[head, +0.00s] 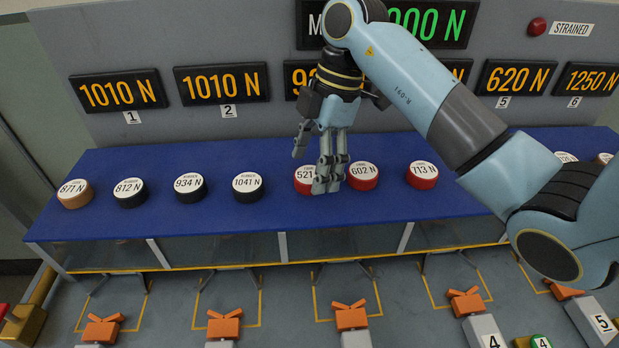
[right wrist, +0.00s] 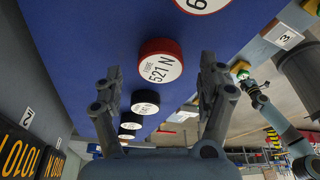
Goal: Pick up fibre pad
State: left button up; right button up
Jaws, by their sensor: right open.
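Red fibre pads with white labelled tops stand on the blue shelf. The 521 N pad (head: 305,178) is partly hidden by my right gripper (head: 326,184). The 602 N pad (head: 363,177) is just right of it, and the 713 N pad (head: 423,175) is farther right. In the right wrist view the 521 N fibre pad (right wrist: 160,66) lies between the spread fingers of my right gripper (right wrist: 160,82), which is open and empty. Whether a finger touches a pad cannot be told. A small blue-grey arm at the right of that view seems to be my left; its jaws are unclear.
The blue shelf (head: 250,208) also carries a tan pad (head: 75,194) and black rubber pads (head: 189,187) to the left. Numbered orange displays (head: 222,82) line the wall behind. Orange-topped fixtures (head: 224,325) stand on the floor in front. My right arm hides part of the shelf's right end.

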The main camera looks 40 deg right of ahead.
jog(key=shift+x, duration=0.8)
jog(key=c, duration=1.3)
jog(key=shift+o, duration=0.2)
